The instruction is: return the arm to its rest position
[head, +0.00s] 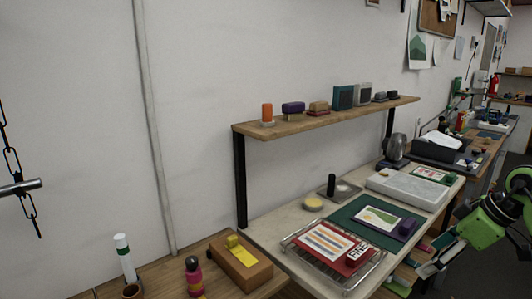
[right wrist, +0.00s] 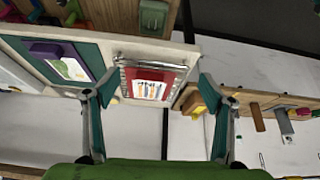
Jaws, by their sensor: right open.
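My right arm and gripper (head: 430,268) show at the right edge of the head view, green and dark, off the front of the workbench. In the right wrist view the two fingers of the right gripper (right wrist: 156,88) are spread wide with nothing held between them. The red board with a striped print, seen in the gap, lies beyond the fingers on the table. My left gripper is not in view.
The bench holds a wire tray (head: 348,283) with a red board (head: 362,266), a green mat (head: 345,216), and a pale slab (head: 405,190). A wooden shelf (head: 340,118) with several blocks hangs above. A wooden block (head: 240,268) stands at the left.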

